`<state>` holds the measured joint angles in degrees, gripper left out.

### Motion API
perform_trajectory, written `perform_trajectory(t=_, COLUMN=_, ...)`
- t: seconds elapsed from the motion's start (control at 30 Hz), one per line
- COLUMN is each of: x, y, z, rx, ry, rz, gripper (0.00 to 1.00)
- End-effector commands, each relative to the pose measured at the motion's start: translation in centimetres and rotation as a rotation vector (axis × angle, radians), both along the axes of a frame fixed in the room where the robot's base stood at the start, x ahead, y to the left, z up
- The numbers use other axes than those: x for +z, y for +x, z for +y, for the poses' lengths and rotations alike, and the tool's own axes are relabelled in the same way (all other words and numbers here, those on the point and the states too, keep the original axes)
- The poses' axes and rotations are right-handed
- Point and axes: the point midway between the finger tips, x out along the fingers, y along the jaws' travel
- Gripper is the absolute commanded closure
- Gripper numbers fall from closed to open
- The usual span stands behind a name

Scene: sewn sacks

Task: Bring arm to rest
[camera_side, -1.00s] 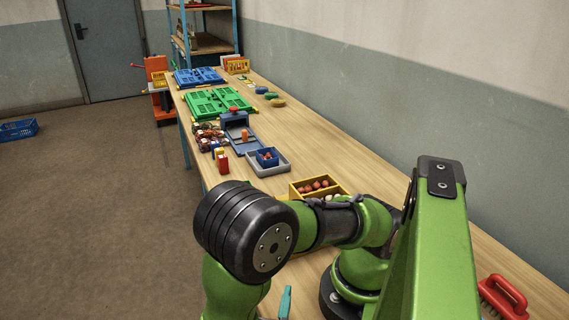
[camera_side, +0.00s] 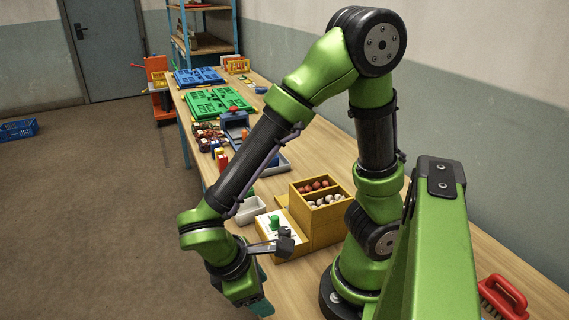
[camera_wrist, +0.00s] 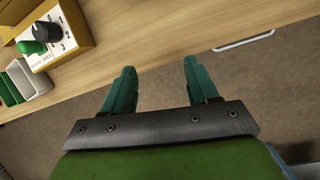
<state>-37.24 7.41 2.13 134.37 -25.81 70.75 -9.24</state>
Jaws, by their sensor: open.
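My gripper (camera_wrist: 158,67) shows in the wrist view with its two teal fingers apart and nothing between them. It hangs over the front edge of the wooden table (camera_wrist: 150,40), with the brown floor below. In the side view my gripper (camera_side: 262,307) is low, at the near left edge of the table, pointing down; its fingertips are mostly hidden. My arm is raised in a high bend, with its elbow above the table and its forearm sloping down to the left.
A yellow box with a panel and knobs (camera_side: 285,247) stands close to my wrist, beside a yellow bin of red and white balls (camera_side: 325,212). A white tray (camera_side: 250,210) is near. Green (camera_side: 208,103) and blue (camera_side: 198,76) crates lie farther back. A red brush (camera_side: 503,298) is at right.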

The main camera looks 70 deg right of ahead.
Motion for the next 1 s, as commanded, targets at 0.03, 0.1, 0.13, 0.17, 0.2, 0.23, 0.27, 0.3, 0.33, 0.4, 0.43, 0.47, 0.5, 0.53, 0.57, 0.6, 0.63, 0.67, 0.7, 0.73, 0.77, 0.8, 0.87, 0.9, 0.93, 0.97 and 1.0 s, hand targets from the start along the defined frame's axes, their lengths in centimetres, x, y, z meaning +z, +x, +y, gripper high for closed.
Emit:
perform_trajectory(t=0.03, x=1.4, y=1.0, z=-0.1, rx=-0.107, ry=0.089, rz=-0.079, gripper=0.41)
perform_trajectory(t=0.1, x=3.1, y=2.3, z=-0.2, rx=-0.241, ry=0.198, rz=-0.178, gripper=0.41)
perform_trajectory(t=0.13, x=4.0, y=2.8, z=-0.4, rx=-0.299, ry=0.244, rz=-0.223, gripper=0.41)
perform_trajectory(t=0.17, x=4.8, y=3.4, z=-0.6, rx=-0.354, ry=0.287, rz=-0.268, gripper=0.41)
perform_trajectory(t=0.2, x=6.0, y=4.1, z=-1.0, rx=-0.427, ry=0.343, rz=-0.330, gripper=0.41)
perform_trajectory(t=0.23, x=7.0, y=4.6, z=-1.3, rx=-0.479, ry=0.384, rz=-0.377, gripper=0.41)
perform_trajectory(t=0.27, x=7.9, y=5.0, z=-1.8, rx=-0.531, ry=0.423, rz=-0.424, gripper=0.41)
perform_trajectory(t=0.3, x=9.2, y=5.6, z=-2.4, rx=-0.595, ry=0.471, rz=-0.486, gripper=0.41)
perform_trajectory(t=0.33, x=10.1, y=5.9, z=-2.9, rx=-0.639, ry=0.505, rz=-0.532, gripper=0.41)
perform_trajectory(t=0.4, x=12.1, y=6.4, z=-4.2, rx=-0.727, ry=0.568, rz=-0.629, gripper=0.41)
perform_trajectory(t=0.43, x=12.9, y=6.5, z=-4.7, rx=-0.755, ry=0.590, rz=-0.668, gripper=0.41)
perform_trajectory(t=0.47, x=13.6, y=6.6, z=-5.2, rx=-0.781, ry=0.608, rz=-0.701, gripper=0.41)
perform_trajectory(t=0.5, x=14.4, y=6.5, z=-5.9, rx=-0.810, ry=0.624, rz=-0.740, gripper=0.41)
perform_trajectory(t=0.53, x=14.9, y=6.5, z=-6.4, rx=-0.826, ry=0.632, rz=-0.765, gripper=0.41)
perform_trajectory(t=0.57, x=15.4, y=6.4, z=-6.8, rx=-0.841, ry=0.637, rz=-0.790, gripper=0.41)
perform_trajectory(t=0.6, x=15.9, y=6.4, z=-7.4, rx=-0.854, ry=0.640, rz=-0.818, gripper=0.41)
perform_trajectory(t=0.63, x=16.2, y=6.3, z=-7.7, rx=-0.863, ry=0.642, rz=-0.835, gripper=0.41)
perform_trajectory(t=0.67, x=16.5, y=6.3, z=-8.0, rx=-0.871, ry=0.644, rz=-0.850, gripper=0.41)
perform_trajectory(t=0.7, x=16.7, y=6.3, z=-8.3, rx=-0.879, ry=0.642, rz=-0.862, gripper=0.41)
perform_trajectory(t=0.73, x=16.7, y=6.4, z=-8.4, rx=-0.884, ry=0.641, rz=-0.865, gripper=0.41)
perform_trajectory(t=0.77, x=16.7, y=6.4, z=-8.4, rx=-0.884, ry=0.641, rz=-0.865, gripper=0.41)
perform_trajectory(t=0.8, x=16.7, y=6.4, z=-8.4, rx=-0.884, ry=0.641, rz=-0.865, gripper=0.41)
perform_trajectory(t=0.87, x=16.7, y=6.4, z=-8.4, rx=-0.884, ry=0.641, rz=-0.865, gripper=0.41)
perform_trajectory(t=0.9, x=16.7, y=6.4, z=-8.4, rx=-0.884, ry=0.641, rz=-0.865, gripper=0.41)
perform_trajectory(t=0.93, x=16.7, y=6.4, z=-8.4, rx=-0.884, ry=0.641, rz=-0.865, gripper=0.41)
perform_trajectory(t=0.97, x=16.7, y=6.4, z=-8.4, rx=-0.884, ry=0.641, rz=-0.865, gripper=0.41)
perform_trajectory(t=1.0, x=16.7, y=6.4, z=-8.4, rx=-0.884, ry=0.641, rz=-0.865, gripper=0.41)
